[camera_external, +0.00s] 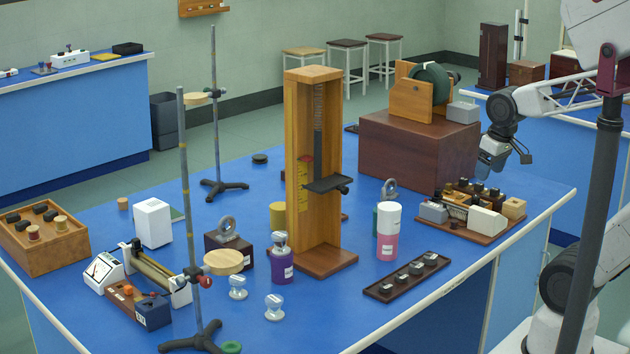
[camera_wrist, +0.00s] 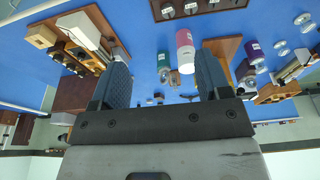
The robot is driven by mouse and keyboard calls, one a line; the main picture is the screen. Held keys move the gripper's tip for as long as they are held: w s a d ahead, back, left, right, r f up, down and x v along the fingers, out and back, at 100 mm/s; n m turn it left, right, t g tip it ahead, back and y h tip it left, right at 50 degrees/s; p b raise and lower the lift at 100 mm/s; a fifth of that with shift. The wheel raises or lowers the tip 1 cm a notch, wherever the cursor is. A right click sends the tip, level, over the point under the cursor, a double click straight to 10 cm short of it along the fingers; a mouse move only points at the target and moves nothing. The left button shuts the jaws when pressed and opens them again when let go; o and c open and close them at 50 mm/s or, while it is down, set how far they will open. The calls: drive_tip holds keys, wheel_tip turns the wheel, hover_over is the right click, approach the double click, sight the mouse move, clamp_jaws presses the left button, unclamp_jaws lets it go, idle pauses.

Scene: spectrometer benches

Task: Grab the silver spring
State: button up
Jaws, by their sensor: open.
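The silver spring (camera_external: 319,100) appears as a narrow grey coil hanging upright inside a tall wooden stand (camera_external: 293,165) near the middle of the blue bench. A dark platform (camera_external: 328,185) sits low on the stand's front. I cannot make out the spring in the wrist view. My gripper (camera_external: 507,158) is up at the right, above the bench's right side and well apart from the stand. In the wrist view my gripper (camera_wrist: 162,82) shows two dark fingers spread apart with nothing held between them.
A brown box (camera_external: 410,155) with a wooden-framed apparatus stands between my gripper and the stand. Tall metal rods (camera_external: 183,180) rise at left. Bare blue bench (camera_external: 350,300) shows in front.

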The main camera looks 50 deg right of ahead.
drive_tip(key=c, duration=0.4)
drive_tip(key=w+f+m+g+y, duration=0.2)
drive_tip(key=w+m+y, duration=0.65)
drive_tip(key=w, duration=2.85)
drive_tip(key=w+d+f+m+t+y, duration=0.1)
drive_tip(key=w+d+f+m, duration=0.2)
drive_tip(key=w+f, duration=0.4)
drive_tip(key=w+d+f+m+t+y, duration=0.1)
drive_tip(key=w+f+m, duration=0.4)
drive_tip(key=w, duration=0.8)
drive_tip(key=w+d+f+m+t+y, duration=0.1)
drive_tip(key=w+d+f+m+y, duration=0.2)
drive_tip(key=w+f, duration=0.7)
drive_tip(key=shift+w+d+f+m, duration=0.1)
drive_tip(key=shift+d+f+m, duration=0.2)
drive_tip(key=shift+d, duration=0.35)
drive_tip(key=shift+w+d+f+m, duration=0.1)
drive_tip(key=shift+d+m, duration=0.25)
drive_tip(key=shift+d, duration=0.25)
